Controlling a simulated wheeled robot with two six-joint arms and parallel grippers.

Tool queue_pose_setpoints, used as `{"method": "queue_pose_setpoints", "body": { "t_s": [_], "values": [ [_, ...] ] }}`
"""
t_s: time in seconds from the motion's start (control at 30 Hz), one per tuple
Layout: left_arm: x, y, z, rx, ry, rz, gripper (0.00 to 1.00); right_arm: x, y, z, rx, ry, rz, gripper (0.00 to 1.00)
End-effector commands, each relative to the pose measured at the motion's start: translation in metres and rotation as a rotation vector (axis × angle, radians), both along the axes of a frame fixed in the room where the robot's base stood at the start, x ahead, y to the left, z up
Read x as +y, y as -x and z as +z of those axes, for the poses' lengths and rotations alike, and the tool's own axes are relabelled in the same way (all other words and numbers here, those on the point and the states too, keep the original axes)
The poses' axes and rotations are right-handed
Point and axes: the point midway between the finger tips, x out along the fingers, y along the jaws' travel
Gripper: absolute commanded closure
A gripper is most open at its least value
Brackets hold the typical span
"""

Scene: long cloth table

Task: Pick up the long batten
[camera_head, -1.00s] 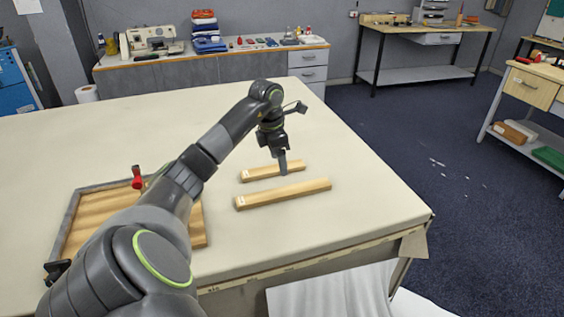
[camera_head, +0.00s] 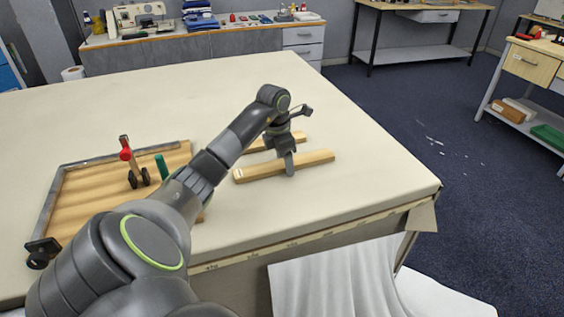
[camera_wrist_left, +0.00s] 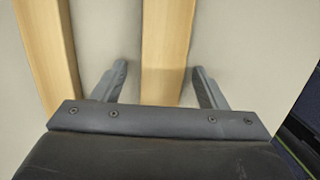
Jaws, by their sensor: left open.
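The long batten (camera_head: 315,160) is a pale wooden bar lying on the cloth table near its front right. A shorter batten (camera_head: 259,146) lies just behind it, partly hidden by my left arm. My left gripper (camera_head: 289,168) points down at the middle of the long batten. In the left wrist view the open fingers (camera_wrist_left: 160,85) stand on either side of the long batten (camera_wrist_left: 167,45), with a gap on each side. The shorter batten (camera_wrist_left: 48,42) runs alongside to the left, outside the fingers. My right gripper is not in view.
A wooden tray (camera_head: 112,164) with a metal edge lies at the left, with a red-handled tool (camera_head: 128,156) and a green-handled tool (camera_head: 161,166) at it. The cloth table (camera_head: 380,180) is clear right of the battens. White fabric (camera_head: 335,275) hangs at the front.

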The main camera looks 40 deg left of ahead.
Motion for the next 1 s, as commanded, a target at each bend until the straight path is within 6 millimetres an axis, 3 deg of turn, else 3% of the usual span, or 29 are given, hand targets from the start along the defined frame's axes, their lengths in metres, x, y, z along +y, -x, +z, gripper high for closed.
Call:
{"method": "queue_pose_setpoints", "body": {
  "t_s": [0.2, 0.6, 1.0],
  "values": [
    [-0.0003, -0.0004, 0.0006, -0.001, 0.0, 0.0, 0.36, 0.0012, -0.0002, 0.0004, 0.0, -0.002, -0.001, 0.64],
    [-0.0002, -0.0004, 0.0008, -0.001, 0.0, 0.0, 0.86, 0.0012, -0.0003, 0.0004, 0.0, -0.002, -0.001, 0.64],
    [0.0036, 0.0016, 0.0077, -0.001, 0.0, 0.002, 0.86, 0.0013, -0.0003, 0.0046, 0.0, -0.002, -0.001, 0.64]
  ]
}}
